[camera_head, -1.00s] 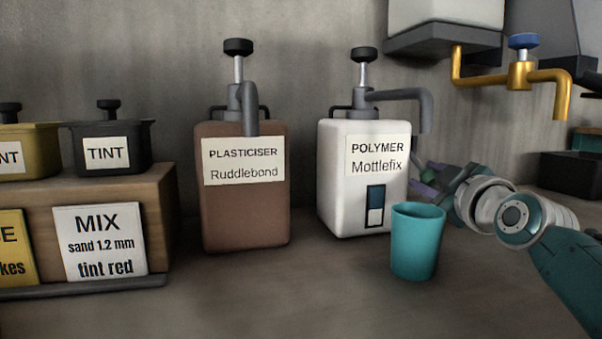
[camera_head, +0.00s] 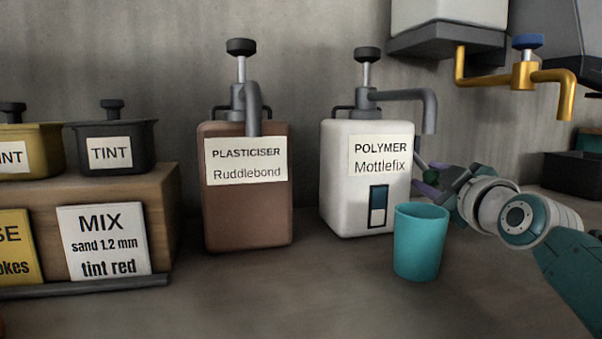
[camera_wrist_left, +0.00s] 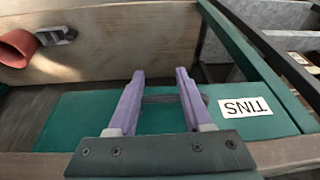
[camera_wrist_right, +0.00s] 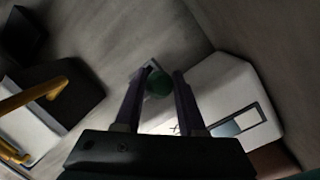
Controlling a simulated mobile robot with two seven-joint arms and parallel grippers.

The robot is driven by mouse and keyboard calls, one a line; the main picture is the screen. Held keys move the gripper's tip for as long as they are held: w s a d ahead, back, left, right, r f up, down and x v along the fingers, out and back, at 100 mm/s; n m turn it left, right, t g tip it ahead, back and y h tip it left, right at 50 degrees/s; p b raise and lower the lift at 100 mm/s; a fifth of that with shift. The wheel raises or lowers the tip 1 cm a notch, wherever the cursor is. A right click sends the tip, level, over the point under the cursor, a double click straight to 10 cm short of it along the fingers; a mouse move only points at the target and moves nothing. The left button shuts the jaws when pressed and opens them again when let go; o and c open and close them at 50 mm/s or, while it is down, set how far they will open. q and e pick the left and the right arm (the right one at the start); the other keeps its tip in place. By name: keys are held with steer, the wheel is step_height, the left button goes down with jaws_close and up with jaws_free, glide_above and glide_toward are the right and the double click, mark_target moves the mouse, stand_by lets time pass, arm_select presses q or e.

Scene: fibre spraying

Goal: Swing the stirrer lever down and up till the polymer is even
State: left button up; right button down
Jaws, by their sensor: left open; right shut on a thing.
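The white polymer container (camera_head: 345,190) stands upright against the wall, labelled POLYMER Mottlefix. Its small front window (camera_head: 378,206) is dark above and pale below; the window also shows in the right wrist view (camera_wrist_right: 240,121). The stirrer lever's green knob (camera_wrist_right: 158,83) is at the container's right side. My right gripper (camera_head: 429,180) is shut on this knob, with a purple finger on each side of it. The rest of the lever is mostly hidden. My left gripper (camera_wrist_left: 160,75) is open and empty, above a green surface labelled TINS (camera_wrist_left: 245,107), outside the head view.
A teal cup (camera_head: 419,245) stands close in front of the polymer container, near my right wrist. The brown plasticiser container (camera_head: 248,215) stands to the left. A yellow tap (camera_head: 523,75) hangs at upper right. The front of the counter is mostly clear.

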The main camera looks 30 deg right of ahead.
steer(key=shift+r+p, duration=0.15)
steer(key=shift+p, duration=0.15)
steer(key=r+g+p, duration=0.1)
steer(key=p, duration=0.4)
steer(key=r+g+y+p, duration=0.1)
steer(key=r+p, duration=0.1)
steer(key=p, duration=0.3)
steer(key=s+r+g+p, duration=0.1)
steer(key=g+p, duration=0.1)
steer(key=p, duration=0.4)
steer(key=shift+a+r+n+y, duration=0.1)
steer(key=shift+r+n+y, duration=0.1)
steer(key=shift+n+y, duration=0.1)
step_height(320, 180, up, 2)
steer(key=g+p, duration=0.2)
steer(key=p, duration=0.2)
steer(key=g+y+p, duration=0.1)
steer(key=g+p, duration=0.1)
steer(key=p, duration=0.2)
steer(key=shift+r+n, duration=0.2)
steer(key=shift+n, duration=0.1)
steer(key=shift+w+r+g+y+p, duration=0.3)
steer(key=shift+r+g+y+p, duration=0.15)
steer(key=shift+g+p, duration=0.5)
steer(key=shift+w+r, duration=0.2)
steer(key=shift+r, duration=0.2)
